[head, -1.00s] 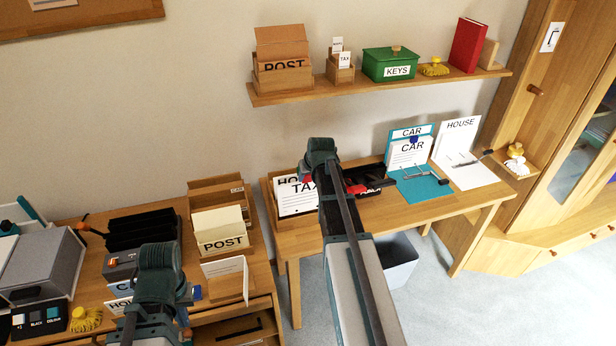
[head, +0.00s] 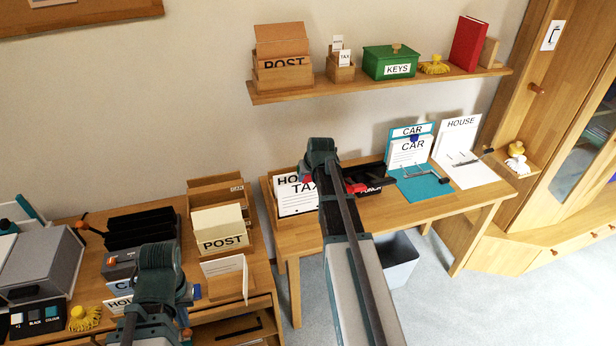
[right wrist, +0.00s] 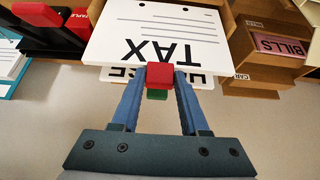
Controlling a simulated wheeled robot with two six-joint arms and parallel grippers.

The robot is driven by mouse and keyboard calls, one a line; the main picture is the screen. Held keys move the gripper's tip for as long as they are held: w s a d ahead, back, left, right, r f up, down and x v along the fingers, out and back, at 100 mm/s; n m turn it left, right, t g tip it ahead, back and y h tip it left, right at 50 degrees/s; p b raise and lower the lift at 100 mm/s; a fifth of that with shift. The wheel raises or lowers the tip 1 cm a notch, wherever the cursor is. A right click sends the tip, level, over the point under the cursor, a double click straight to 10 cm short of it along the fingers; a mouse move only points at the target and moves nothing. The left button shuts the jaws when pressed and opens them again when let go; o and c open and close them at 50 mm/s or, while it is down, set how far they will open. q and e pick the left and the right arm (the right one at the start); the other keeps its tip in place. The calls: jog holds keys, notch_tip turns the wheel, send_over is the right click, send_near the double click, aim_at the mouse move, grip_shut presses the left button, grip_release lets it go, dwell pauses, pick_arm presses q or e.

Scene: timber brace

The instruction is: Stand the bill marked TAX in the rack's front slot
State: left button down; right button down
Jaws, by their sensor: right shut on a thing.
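The white TAX bill (head: 292,202) is at the left end of the back desk in the head view, in front of a HOUSE sheet (head: 285,180). A wooden holder (head: 270,207) shows around their left side. In the right wrist view the TAX bill (right wrist: 190,28) appears upside down, with the HOUSE sheet (right wrist: 205,82) behind it. My right gripper (right wrist: 160,76) is shut at the bill's edge, on its red tab. In the head view my right arm hides part of the bill. My left gripper (head: 160,300) is over the left table; its fingertips are hidden.
A wooden POST holder (head: 222,242) stands on the left table. A pink BILLS label (right wrist: 278,45) shows on a wooden box in the wrist view. A black and red punch (head: 372,184) lies right of the bill. CAR (head: 408,152) and HOUSE (head: 458,140) sheets stand further right.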

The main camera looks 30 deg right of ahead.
jog(key=shift+f+b, duration=2.35)
jog(key=shift+f, duration=0.15)
grip_release()
jog(key=shift+r, duration=0.15)
notch_tip(320, 180, up, 8)
jog(key=p, duration=0.8)
send_over(307, 188)
jog(key=s, duration=0.1)
jog(key=shift+a, duration=0.1)
